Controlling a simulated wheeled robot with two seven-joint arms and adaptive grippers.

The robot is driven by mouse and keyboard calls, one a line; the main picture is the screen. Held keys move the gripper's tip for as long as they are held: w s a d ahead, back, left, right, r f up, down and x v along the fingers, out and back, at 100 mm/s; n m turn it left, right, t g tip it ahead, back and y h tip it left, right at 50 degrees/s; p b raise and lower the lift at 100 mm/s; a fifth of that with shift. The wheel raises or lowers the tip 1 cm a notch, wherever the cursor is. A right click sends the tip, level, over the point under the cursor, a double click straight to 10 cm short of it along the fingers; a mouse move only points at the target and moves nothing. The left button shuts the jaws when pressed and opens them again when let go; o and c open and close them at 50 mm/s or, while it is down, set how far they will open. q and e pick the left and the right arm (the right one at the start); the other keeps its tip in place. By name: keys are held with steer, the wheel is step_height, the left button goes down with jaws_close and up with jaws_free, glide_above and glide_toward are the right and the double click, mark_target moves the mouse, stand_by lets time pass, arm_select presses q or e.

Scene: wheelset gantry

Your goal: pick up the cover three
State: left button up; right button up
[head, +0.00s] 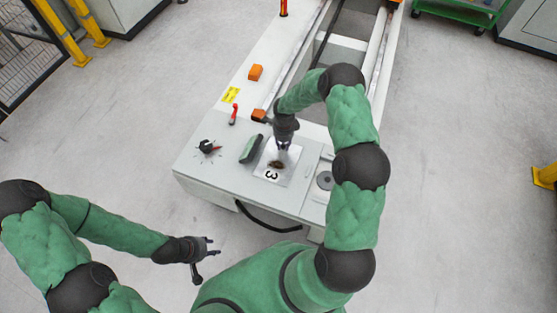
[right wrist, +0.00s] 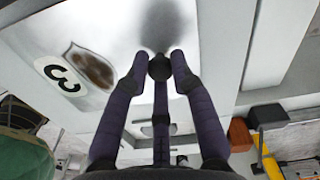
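Cover three (head: 288,161) is a shiny flat plate marked with a white "3" label and a dark brown oval patch. It lies on the light grey console top; part of it also shows in the right wrist view (right wrist: 108,48). My right gripper (head: 283,148) points down over the plate's far part and hides some of it. In the right wrist view its dark fingers (right wrist: 159,68) stand apart around a dark round piece. I cannot tell if that piece is a knob or a fingertip, or if there is contact. My left gripper (head: 209,247) is open and empty, left of the console.
A round fitting (head: 325,180) lies right of the plate. Gantry rails run away behind.

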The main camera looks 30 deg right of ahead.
jaws_close()
steer(key=shift+r, duration=0.1)
